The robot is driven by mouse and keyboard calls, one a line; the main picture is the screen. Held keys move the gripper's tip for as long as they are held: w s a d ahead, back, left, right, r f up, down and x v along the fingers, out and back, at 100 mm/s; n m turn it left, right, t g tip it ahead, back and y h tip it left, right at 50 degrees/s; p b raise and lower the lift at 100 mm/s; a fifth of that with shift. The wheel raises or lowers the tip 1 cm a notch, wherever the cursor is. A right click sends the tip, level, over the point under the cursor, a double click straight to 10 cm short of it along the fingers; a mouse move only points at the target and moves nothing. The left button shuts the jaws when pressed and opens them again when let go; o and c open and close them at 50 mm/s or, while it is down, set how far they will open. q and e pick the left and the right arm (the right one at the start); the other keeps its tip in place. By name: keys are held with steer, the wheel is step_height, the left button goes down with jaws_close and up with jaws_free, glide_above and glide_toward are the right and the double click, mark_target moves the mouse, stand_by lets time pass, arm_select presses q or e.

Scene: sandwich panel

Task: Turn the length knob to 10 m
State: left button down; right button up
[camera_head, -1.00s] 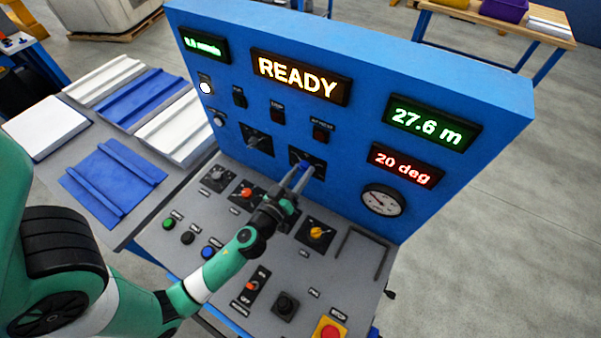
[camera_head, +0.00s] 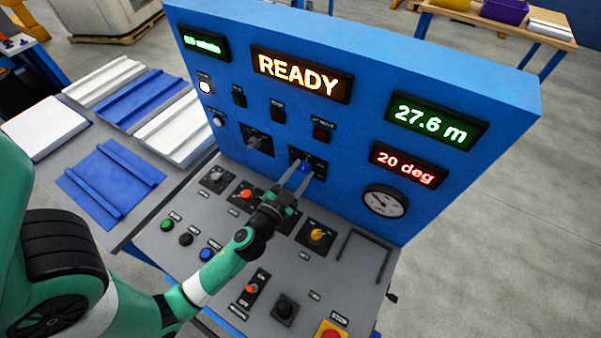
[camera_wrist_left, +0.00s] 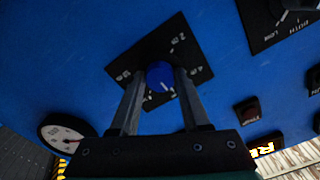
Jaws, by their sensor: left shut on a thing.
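A blue knob (camera_head: 305,167) on a black dial plate sits on the upright blue panel, low in the middle. In the left wrist view the blue knob (camera_wrist_left: 160,78) stands between the two fingers, and its dial plate (camera_wrist_left: 190,55) carries white numbers too small to read surely. My left gripper (camera_head: 297,180) reaches up from the console and is shut on the blue knob. The left gripper's fingers also show in the left wrist view (camera_wrist_left: 158,90). The green display (camera_head: 430,122) reads 27.6 m. My right gripper is not in view.
The sloped console holds an orange knob (camera_head: 247,195), a yellow knob (camera_head: 317,235), several push buttons and a red stop button (camera_head: 331,332).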

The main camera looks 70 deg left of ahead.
arm_select(q)
steer(key=m, duration=0.5)
steer(key=shift+m, duration=0.3)
steer(key=m+p, duration=0.1)
steer(key=m, duration=0.5)
steer(key=shift+r, duration=0.1)
steer(key=m+p, duration=0.1)
steer(key=m, duration=0.5)
steer(key=shift+m+p, duration=0.3)
steer(key=m+p, duration=0.1)
steer(key=m, duration=0.4)
steer(key=shift+m, duration=0.4)
steer(key=shift+c, duration=1.9)
jaws_free()
